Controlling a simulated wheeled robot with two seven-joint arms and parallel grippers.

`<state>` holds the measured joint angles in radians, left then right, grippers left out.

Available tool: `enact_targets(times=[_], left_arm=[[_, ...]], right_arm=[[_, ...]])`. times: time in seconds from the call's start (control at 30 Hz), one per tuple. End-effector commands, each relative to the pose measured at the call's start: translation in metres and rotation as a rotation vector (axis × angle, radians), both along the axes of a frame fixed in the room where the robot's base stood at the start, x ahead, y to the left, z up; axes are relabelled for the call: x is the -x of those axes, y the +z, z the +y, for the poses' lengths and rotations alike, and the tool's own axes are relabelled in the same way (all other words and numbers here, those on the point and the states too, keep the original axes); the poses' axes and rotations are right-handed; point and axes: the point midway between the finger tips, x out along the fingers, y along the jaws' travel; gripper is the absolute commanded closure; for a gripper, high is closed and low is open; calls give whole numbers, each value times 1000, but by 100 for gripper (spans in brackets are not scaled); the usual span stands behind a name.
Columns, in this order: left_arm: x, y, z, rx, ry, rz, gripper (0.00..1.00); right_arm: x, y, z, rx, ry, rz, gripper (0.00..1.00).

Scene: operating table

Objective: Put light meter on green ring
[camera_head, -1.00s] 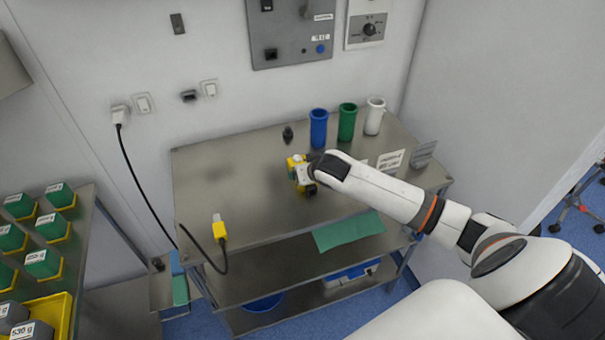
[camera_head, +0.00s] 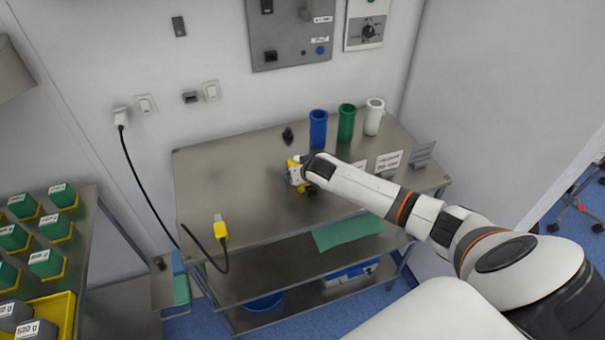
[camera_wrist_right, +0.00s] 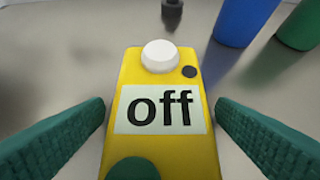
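The light meter appears to be the yellow box with a white dome and an "off" label (camera_wrist_right: 160,108) in the right wrist view. A dark green round part shows low on its face. In the head view it is mostly hidden behind my right gripper on the metal table. My right gripper (camera_wrist_right: 160,105) is open, with one green finger on each side of the box and a small gap at both sides. My left gripper is out of view. I cannot make out a separate green ring; a green cylinder (camera_head: 346,123) stands at the table's back.
A blue cylinder (camera_head: 318,130) and a white cylinder (camera_head: 374,117) flank the green one. A small black object (camera_head: 288,135) stands left of them. A yellow corded device (camera_head: 220,231) lies at the front left. The metal table (camera_head: 215,180) has free room at left.

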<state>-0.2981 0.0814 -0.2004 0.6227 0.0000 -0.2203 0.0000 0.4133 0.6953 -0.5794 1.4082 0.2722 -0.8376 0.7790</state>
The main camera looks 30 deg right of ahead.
Motion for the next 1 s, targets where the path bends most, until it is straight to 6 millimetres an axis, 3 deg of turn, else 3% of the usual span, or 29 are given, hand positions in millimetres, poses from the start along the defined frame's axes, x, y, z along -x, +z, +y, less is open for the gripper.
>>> enact_targets(times=[0.03,0.3,0.37,0.63,1.0], left_arm=[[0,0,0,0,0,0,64],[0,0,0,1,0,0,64],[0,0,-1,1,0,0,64],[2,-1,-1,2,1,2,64],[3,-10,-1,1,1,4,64]], right_arm=[[0,0,0,0,0,0,28],[0,0,0,-1,-1,1,72],[0,1,0,0,-1,-1,78],[-1,9,-1,1,-1,-3,78],[-1,79,0,0,-1,-5,78]])
